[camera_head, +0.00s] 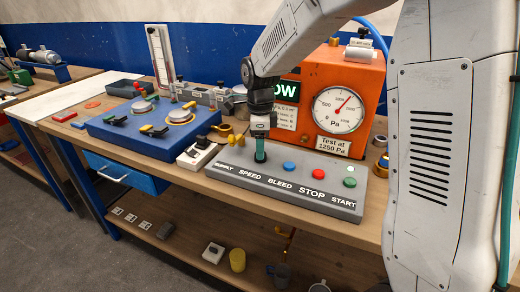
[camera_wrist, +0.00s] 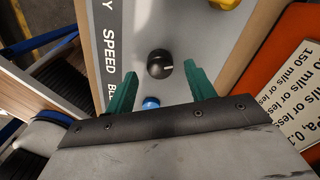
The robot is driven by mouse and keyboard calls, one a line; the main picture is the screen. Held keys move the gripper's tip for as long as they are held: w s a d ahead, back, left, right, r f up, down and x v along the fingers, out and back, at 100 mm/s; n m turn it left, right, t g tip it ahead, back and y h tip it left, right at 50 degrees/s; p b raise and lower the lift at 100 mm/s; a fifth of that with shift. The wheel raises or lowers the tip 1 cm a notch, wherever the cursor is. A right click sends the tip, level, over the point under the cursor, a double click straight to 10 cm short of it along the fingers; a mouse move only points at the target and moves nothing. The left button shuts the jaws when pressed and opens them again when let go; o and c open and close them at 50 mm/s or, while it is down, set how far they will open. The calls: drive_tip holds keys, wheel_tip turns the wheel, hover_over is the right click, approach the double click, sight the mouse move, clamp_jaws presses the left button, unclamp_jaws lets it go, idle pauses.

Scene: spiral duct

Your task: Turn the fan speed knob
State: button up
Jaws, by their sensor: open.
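The fan speed knob (camera_wrist: 158,64) is round and black with a white mark. It sits on the grey control panel (camera_wrist: 122,28) beside the word SPEED in the wrist view. My gripper (camera_wrist: 160,70) is open, with one green finger on each side of the knob. The fingertips look level with it in the picture, but I cannot tell whether they touch it. In the head view my gripper (camera_head: 260,158) points straight down over the left part of the panel (camera_head: 230,174) and hides the knob.
The panel also carries a yellow supply handle (camera_head: 237,142), a blue button (camera_head: 289,166), a red button (camera_head: 318,171) and a green button (camera_head: 349,182). An orange tester (camera_head: 350,75) with a dial gauge (camera_head: 338,109) stands close behind. A blue case (camera_head: 150,128) lies to the left.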

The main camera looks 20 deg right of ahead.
wheel_tip(320, 180, up, 6)
drive_tip(key=shift+f, duration=0.1)
idle(0.5)
drive_tip(key=shift+s+f+n, duration=0.15)
drive_tip(key=shift+s+n, duration=0.1)
drive_tip(key=shift+n, duration=0.95)
drive_tip(key=s+d+r+n, duration=0.1)
drive_tip(key=s+r+n, duration=0.1)
drive_tip(key=s+n, duration=0.8)
drive_tip(key=s+d+r+n+t, duration=0.1)
drive_tip(key=s+n, duration=0.8)
drive_tip(key=s, duration=1.2)
wheel_tip(320, 180, up, 2)
drive_tip(key=shift+s+d+n, duration=0.4)
drive_tip(key=shift+d, duration=0.25)
idle(1.1)
